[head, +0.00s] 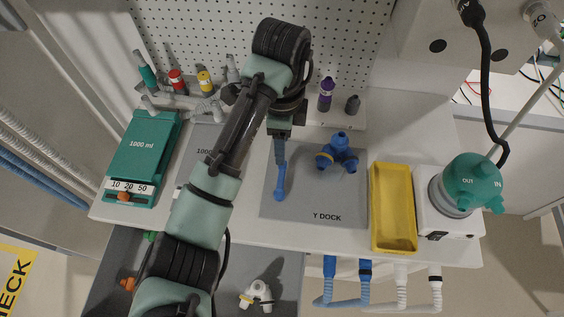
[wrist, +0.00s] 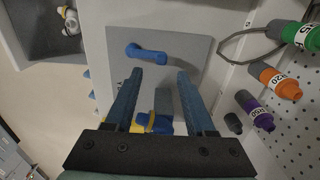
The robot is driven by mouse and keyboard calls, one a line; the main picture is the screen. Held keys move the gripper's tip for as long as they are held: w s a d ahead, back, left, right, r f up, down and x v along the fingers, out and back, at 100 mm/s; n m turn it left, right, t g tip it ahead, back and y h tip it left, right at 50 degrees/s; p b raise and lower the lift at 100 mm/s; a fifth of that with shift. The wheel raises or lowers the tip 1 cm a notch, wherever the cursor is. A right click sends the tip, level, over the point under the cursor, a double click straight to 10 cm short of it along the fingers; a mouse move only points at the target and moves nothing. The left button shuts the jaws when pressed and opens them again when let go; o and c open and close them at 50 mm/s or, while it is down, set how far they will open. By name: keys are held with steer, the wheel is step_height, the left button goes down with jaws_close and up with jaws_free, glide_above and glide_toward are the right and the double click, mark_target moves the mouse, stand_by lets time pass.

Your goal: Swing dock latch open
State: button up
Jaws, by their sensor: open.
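The blue dock latch (head: 281,181) is a slim lever lying near the left side of the grey Y DOCK plate (head: 318,214). It also shows in the wrist view (wrist: 146,53), beyond my fingertips. My gripper (head: 280,133) is above the plate's upper left edge, at the latch's far end. In the wrist view its two fingers (wrist: 157,75) are apart with nothing gripped, and the latch lies ahead of them. A blue Y-piece with a yellow ring (head: 338,153) sits on the plate to the right of the latch. In the wrist view the Y-piece (wrist: 152,122) is partly hidden behind my gripper.
A yellow tray (head: 375,208) and a white unit with a teal-topped chamber (head: 470,182) stand right of the plate. A green 1000 ml unit (head: 140,158) is at the left. A purple connector (head: 326,94) and a small grey one (head: 352,104) stand behind the plate, before the pegboard.

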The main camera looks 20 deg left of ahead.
mark_target(281, 180)
step_height(281, 180, down, 7)
steer(key=shift+w+r, duration=0.1)
stand_by(0.3)
jaws_close()
